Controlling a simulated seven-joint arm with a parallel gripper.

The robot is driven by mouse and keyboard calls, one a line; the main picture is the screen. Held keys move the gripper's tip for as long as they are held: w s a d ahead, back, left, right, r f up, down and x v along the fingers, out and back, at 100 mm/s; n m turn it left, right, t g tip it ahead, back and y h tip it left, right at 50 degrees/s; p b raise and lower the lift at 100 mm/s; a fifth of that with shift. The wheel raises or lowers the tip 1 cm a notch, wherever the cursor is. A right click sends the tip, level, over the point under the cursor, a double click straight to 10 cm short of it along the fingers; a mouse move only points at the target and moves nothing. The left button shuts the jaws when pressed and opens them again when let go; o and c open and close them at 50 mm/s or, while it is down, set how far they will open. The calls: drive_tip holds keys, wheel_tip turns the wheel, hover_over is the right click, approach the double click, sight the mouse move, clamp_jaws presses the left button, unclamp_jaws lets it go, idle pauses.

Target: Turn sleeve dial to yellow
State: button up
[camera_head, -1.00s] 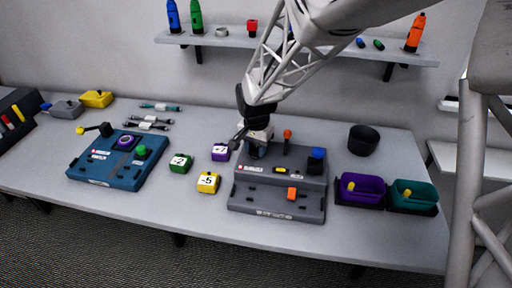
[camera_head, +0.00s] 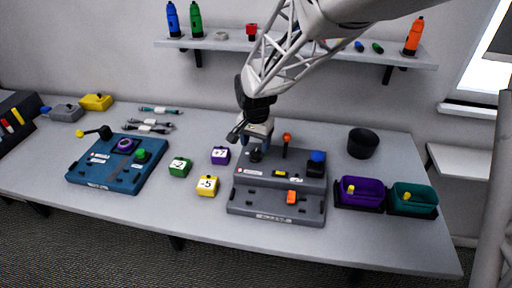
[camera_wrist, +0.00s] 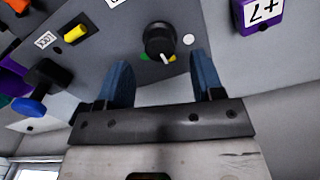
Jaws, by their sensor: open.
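The dial, a black round knob (camera_wrist: 160,40) with a white pointer line, sits on the grey panel (camera_wrist: 120,25). In the wrist view its pointer faces down and slightly right, towards my gripper. Small green and yellowish marks show at the knob's lower edge, partly hidden by it; I cannot tell exactly which one the pointer meets. My gripper (camera_wrist: 161,66) is open, with its blue fingers either side of and just short of the knob, apart from it. In the head view my gripper (camera_head: 257,138) is above the back left of the grey panel (camera_head: 278,210), near the knob (camera_head: 255,156).
The panel also carries an orange-topped lever (camera_head: 287,140), a blue knob (camera_head: 317,157) and an orange switch (camera_head: 291,197). A purple +7 block (camera_head: 220,155) stands close on the left. Purple (camera_head: 364,198) and teal (camera_head: 412,207) bins stand right.

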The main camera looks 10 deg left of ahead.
sight(257, 153)
drive_tip(key=shift+r, duration=2.15)
drive_tip(key=shift+d+r, duration=0.15)
drive_tip(key=shift+d, duration=0.05)
drive_tip(key=s+d+r+n+t, duration=0.1)
drive_tip(key=s+d+r, duration=0.4)
drive_tip(key=d, duration=0.5)
drive_tip(key=s+d+r, duration=0.4)
drive_tip(key=s+d, duration=0.2)
drive_tip(key=d, duration=0.3)
drive_tip(key=s+d+n+t, duration=0.1)
drive_tip(key=s+d, duration=1)
drive_tip(key=s, duration=0.5)
drive_tip(key=shift+d+r+n+t, duration=0.25)
drive_tip(key=shift+r+n+t, duration=0.05)
drive_tip(key=shift+r+n, duration=0.1)
